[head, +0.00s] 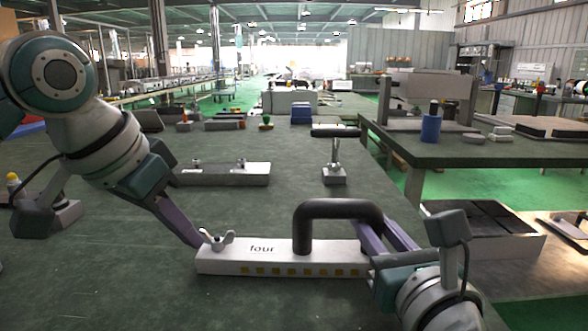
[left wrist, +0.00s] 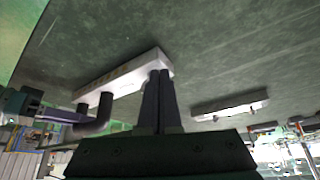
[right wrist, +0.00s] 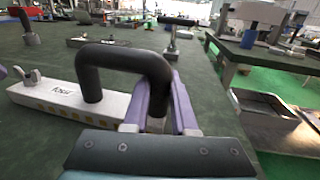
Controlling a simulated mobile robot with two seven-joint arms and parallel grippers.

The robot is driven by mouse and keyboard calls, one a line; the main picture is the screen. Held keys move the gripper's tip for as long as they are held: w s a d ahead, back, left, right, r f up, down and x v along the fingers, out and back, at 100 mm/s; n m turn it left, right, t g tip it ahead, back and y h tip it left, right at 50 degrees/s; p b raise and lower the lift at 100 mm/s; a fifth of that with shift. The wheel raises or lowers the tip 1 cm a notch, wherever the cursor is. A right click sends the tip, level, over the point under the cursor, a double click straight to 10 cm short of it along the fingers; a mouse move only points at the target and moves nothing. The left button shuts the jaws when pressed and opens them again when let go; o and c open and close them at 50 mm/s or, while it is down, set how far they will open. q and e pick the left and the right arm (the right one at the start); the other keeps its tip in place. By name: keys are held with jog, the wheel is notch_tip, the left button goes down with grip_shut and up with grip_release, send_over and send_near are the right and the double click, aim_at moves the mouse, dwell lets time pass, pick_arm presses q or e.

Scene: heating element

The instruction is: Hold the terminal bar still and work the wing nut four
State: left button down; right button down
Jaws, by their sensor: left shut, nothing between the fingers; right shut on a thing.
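The terminal bar (head: 225,262) is a long white block marked "four", with yellow squares along its front, lying on the green-grey table. The pale wing nut (head: 217,240) sits on its left end. A thick black arched handle (head: 338,208) rises from the bar. My left gripper (head: 199,243) is shut and empty, its tips at the bar's left end, close beside the wing nut. In the left wrist view the shut fingers (left wrist: 158,78) overlap the bar's end and the wing nut is hidden. My right gripper (right wrist: 163,88) is shut on the handle's right leg.
Another white bar (head: 222,174) with wing nuts lies further back. A T-topped stand (head: 334,174) is behind the handle. A second table (head: 440,150) is at the back right.

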dwell(0.4)
pick_arm(q)
jog(key=shift+s+a, duration=0.25)
jog(key=shift+a, duration=0.05)
notch_tip(320, 180, up, 6)
dwell(0.4)
jog(key=shift+s+d+f, duration=0.3)
jog(key=shift+d+f, duration=0.15)
jog(key=shift+f, duration=0.55)
jog(key=shift+s+d+f, duration=0.35)
jog(key=shift+d+f, duration=0.05)
jog(key=shift+f, duration=0.6)
jog(key=shift+s+d+f, duration=0.3)
jog(key=shift+d+f, duration=0.15)
jog(key=shift+f, duration=0.55)
jog(key=shift+w, duration=0.6)
jog(key=shift+w+a, duration=0.15)
jog(key=shift+a, duration=0.35)
